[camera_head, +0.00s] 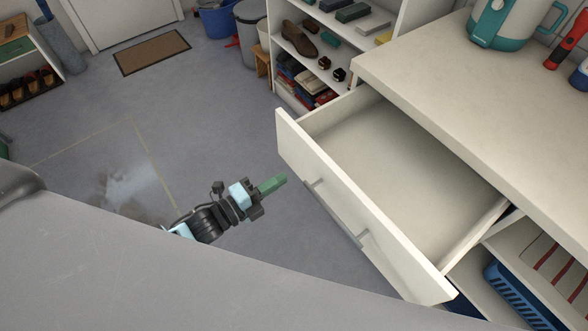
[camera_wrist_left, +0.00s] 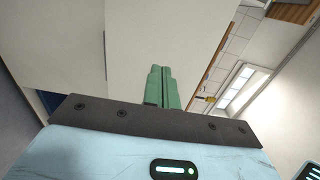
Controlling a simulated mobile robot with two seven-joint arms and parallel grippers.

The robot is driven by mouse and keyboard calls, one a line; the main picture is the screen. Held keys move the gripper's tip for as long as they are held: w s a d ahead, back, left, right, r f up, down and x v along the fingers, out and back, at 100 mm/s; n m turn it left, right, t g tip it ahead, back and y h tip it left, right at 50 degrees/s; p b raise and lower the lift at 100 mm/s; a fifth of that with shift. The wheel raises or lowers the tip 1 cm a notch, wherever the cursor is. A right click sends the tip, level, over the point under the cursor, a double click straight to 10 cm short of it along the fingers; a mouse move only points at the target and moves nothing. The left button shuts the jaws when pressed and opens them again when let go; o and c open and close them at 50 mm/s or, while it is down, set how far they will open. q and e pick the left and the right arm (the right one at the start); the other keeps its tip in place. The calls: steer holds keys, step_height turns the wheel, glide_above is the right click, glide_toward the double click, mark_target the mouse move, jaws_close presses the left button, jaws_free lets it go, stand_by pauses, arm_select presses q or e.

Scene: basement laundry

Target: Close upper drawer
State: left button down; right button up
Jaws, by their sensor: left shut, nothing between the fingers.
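The upper drawer (camera_head: 348,196) is white and stands pulled well out of the white cabinet under the countertop (camera_head: 455,98). Its inside looks empty. A grey bar handle (camera_head: 336,213) runs along its front panel. My left gripper (camera_head: 280,181) has green fingers and is shut and empty, in front of the drawer's front panel and apart from the handle in the head view. In the left wrist view its green fingers (camera_wrist_left: 163,88) lie side by side with a pale panel beyond them. My right gripper is not in view.
Below the drawer is a blue basket (camera_head: 520,297). A shelf with shoes (camera_head: 300,38) stands behind. The grey floor (camera_head: 90,140) at left is clear up to the doormat (camera_head: 152,53).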

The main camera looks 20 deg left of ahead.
mark_target(305, 165)
arm_select(q)
steer(key=x, duration=0.5)
steer(key=shift+w+d, duration=0.1)
steer(key=shift+w, duration=0.05)
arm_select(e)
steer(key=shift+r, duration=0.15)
arm_select(q)
steer(key=shift+w+d, duration=0.1)
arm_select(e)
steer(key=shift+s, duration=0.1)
